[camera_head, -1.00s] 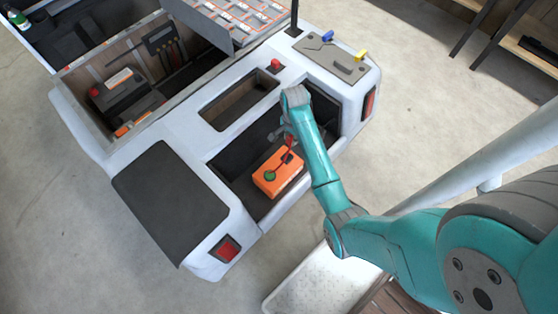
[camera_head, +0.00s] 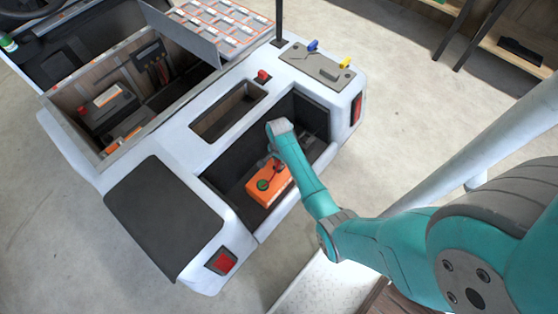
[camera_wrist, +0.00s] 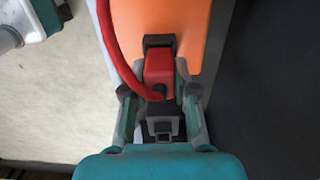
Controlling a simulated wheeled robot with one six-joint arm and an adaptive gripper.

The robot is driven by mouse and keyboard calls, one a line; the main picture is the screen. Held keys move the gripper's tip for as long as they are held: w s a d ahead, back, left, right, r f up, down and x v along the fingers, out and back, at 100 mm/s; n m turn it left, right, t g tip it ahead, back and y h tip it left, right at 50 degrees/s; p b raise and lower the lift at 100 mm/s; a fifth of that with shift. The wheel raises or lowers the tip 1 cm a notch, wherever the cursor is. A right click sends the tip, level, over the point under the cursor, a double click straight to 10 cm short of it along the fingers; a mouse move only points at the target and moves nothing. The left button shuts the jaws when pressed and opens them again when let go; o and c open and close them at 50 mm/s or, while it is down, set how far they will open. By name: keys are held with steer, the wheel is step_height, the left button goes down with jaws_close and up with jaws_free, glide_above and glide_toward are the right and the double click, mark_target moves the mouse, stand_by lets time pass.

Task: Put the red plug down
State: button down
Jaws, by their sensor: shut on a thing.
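The red plug (camera_wrist: 158,68) is between the fingers of my gripper (camera_wrist: 160,95) in the wrist view, with a red cable (camera_wrist: 112,45) curving from it to the upper left. My gripper is shut on the plug. A black fitting (camera_wrist: 159,42) lies right at the plug's far end, against the orange box (camera_wrist: 190,30). I cannot tell whether the plug sits in that fitting. In the head view the orange box (camera_head: 281,187) stands in the cart's open rear bay, with a green round part (camera_head: 263,184) on top. My arm partly hides the gripper there.
The white cart (camera_head: 165,133) has a narrow empty recess (camera_head: 228,110) and a red knob (camera_head: 262,76) beyond the bay. A dark flat panel (camera_head: 165,215) lies to the left. A grey plate (camera_head: 318,65) with blue and yellow clips is at the right rear corner.

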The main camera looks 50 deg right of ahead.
steer(key=shift+f, duration=0.1)
steer(key=c, duration=0.9)
jaws_free()
